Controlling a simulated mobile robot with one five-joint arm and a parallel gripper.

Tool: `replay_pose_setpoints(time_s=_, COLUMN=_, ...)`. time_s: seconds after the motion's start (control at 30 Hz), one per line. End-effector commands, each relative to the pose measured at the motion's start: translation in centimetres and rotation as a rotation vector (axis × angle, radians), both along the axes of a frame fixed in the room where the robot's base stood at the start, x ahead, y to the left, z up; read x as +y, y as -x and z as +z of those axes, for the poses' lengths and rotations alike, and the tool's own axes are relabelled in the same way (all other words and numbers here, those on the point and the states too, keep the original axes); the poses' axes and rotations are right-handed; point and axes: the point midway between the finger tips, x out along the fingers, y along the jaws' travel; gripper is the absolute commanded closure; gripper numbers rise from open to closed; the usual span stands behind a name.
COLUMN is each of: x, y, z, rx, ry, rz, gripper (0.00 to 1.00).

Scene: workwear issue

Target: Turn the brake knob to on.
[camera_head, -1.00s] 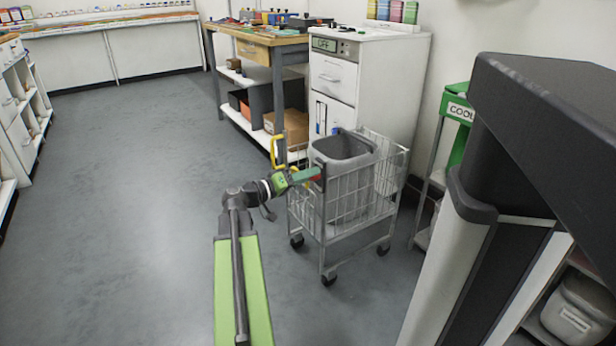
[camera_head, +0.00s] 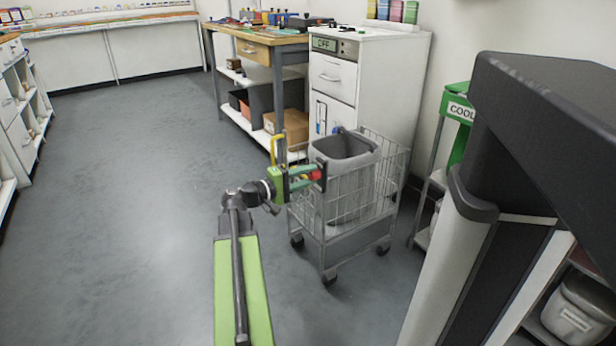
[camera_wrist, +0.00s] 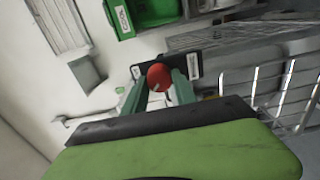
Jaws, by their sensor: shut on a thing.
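The red brake knob (camera_wrist: 159,77) sits on a dark plate (camera_wrist: 194,84) with small white labels, fixed to the side of the wire trolley (camera_head: 352,207). My gripper (camera_wrist: 160,90) is at the knob, with one green finger on each side, shut on it. In the head view my gripper (camera_head: 306,177) reaches the plate at the trolley's left corner, and a bit of red shows between the fingers. The label text is too small to read, so I cannot tell the knob's setting.
A grey bin (camera_head: 343,158) stands in the trolley. Behind are a white cabinet (camera_head: 385,85) and a workbench (camera_head: 270,42). A green box (camera_head: 458,109) on a stand is to the right, with a large dark-topped unit (camera_head: 545,130) nearer. The floor at left is clear.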

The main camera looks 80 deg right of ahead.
Motion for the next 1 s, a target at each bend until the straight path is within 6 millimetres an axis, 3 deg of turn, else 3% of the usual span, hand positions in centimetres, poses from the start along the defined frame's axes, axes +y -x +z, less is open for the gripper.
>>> replay_pose_setpoints(time_s=0.53, x=0.02, y=-0.09, z=-0.05, rx=0.017, ry=-0.020, rz=0.001, gripper=1.00)
replay_pose_setpoints(time_s=0.57, x=0.02, y=-0.09, z=-0.05, rx=0.017, ry=-0.020, rz=0.001, gripper=0.66)
replay_pose_setpoints(time_s=0.7, x=0.03, y=-0.07, z=-0.04, rx=0.016, ry=-0.019, rz=0.001, gripper=0.47)
replay_pose_setpoints(time_s=1.0, x=0.05, y=-0.07, z=-0.03, rx=0.016, ry=-0.019, rz=0.001, gripper=0.45)
